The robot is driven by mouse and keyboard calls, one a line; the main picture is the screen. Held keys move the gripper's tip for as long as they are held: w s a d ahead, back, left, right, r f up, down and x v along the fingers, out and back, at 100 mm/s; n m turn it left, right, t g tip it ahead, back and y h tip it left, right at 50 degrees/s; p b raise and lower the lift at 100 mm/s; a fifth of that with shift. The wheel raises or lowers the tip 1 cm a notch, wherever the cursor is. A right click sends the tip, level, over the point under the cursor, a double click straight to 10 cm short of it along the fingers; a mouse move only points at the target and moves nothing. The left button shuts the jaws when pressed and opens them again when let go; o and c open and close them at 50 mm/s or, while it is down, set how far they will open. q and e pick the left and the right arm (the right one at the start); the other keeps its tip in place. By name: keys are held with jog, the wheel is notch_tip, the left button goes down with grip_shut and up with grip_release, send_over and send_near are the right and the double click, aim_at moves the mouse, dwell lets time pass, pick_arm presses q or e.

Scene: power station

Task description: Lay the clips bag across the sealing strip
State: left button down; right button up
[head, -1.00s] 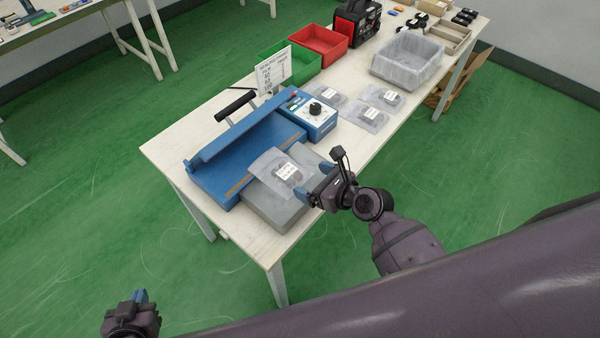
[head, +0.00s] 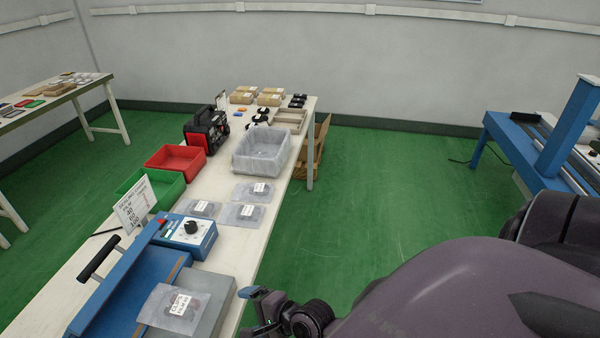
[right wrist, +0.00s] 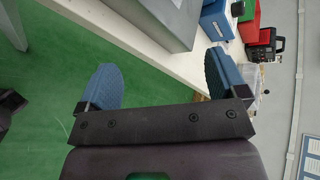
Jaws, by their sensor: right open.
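A clear bag with a white label (head: 180,305), its print too small to read, lies flat on the sealer. It spans from the grey platform (head: 215,300) onto the blue sealer base and covers part of the brown sealing strip (head: 178,268). The sealer's blue arm (head: 115,285) is raised to the left of the strip. My right gripper (head: 260,295) is just right of the platform, apart from the bag. In the right wrist view its blue fingers (right wrist: 162,75) are spread and empty, with the table edge beyond. My left gripper is out of view.
Three similar labelled bags (head: 243,214) lie beyond the control box (head: 188,235). A grey bin (head: 262,150), red bin (head: 175,160), green bin (head: 150,187) and sign (head: 134,205) stand farther along the table.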

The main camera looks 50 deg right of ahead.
jog(key=s+d+f+n+h, duration=0.1)
jog(key=s+d+n+h, duration=0.1)
jog(key=n, duration=0.8)
jog(key=s+d+f+n+h, duration=0.1)
jog(key=s+d+n+h, duration=0.1)
jog(key=s+d+n, duration=0.2)
jog(key=s+n, duration=0.3)
jog(key=n, duration=0.3)
jog(key=shift+d+f, duration=0.15)
jog(key=shift+f, duration=0.2)
jog(key=shift+f+b, duration=0.15)
jog(key=shift+b, duration=0.15)
